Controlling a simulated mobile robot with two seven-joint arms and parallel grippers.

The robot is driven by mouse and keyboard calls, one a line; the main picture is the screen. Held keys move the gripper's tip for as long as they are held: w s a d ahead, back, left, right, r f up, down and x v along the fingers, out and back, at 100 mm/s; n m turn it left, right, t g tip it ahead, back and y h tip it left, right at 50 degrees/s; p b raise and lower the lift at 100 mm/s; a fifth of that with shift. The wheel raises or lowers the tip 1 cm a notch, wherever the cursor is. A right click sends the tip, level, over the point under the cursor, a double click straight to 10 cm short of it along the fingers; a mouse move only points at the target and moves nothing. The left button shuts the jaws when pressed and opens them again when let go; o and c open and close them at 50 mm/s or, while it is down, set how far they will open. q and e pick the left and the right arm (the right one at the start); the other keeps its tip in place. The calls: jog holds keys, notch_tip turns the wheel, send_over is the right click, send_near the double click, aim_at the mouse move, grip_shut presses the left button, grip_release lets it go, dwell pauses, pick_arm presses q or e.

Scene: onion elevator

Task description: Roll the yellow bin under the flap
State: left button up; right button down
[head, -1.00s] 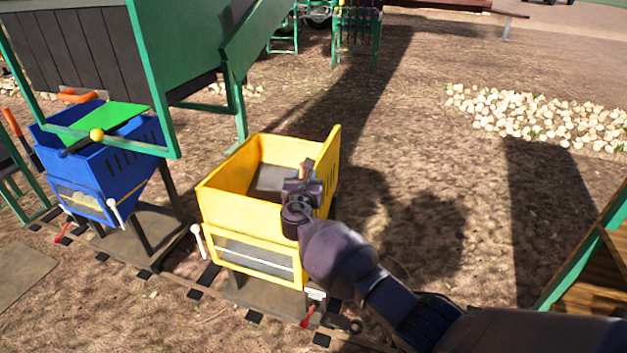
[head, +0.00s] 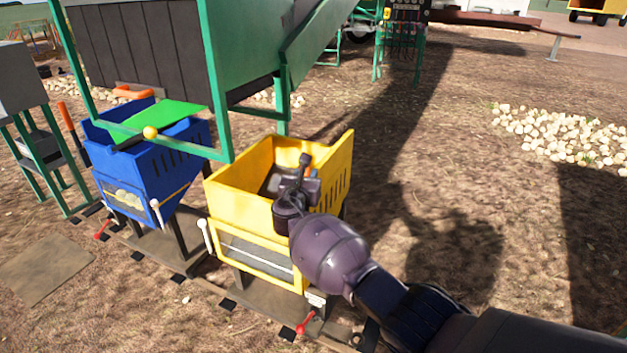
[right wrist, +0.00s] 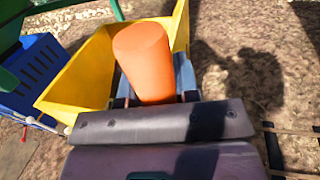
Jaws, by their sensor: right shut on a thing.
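The yellow bin (head: 245,208) stands upright on a wheeled base in the middle of the head view, close to the right of the blue bin. My right gripper (head: 305,178) is at its right side and shut on an orange handle (right wrist: 146,62), which fills the middle of the right wrist view. The fingertips are mostly hidden. A green flap-like plate (head: 172,114) with a yellow knob (head: 150,132) sits beneath the green hopper (head: 238,55), over the blue bin (head: 150,175). The yellow bin's left corner is near the hopper's front post. My left gripper is out of view.
Both bins stand over a track (head: 232,290) on the ground. The blue bin is directly left of the yellow one. A green-legged stand (head: 45,160) is at far left. White stones (head: 560,135) lie at the right, with open dirt before them.

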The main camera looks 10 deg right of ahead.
jog(key=shift+a, duration=0.15)
jog(key=c, duration=1.1)
grip_release()
jog(key=shift+a, duration=0.1)
jog(key=shift+o, duration=1.3)
jog(key=shift+w+a, duration=0.1)
jog(key=shift+s, duration=0.2)
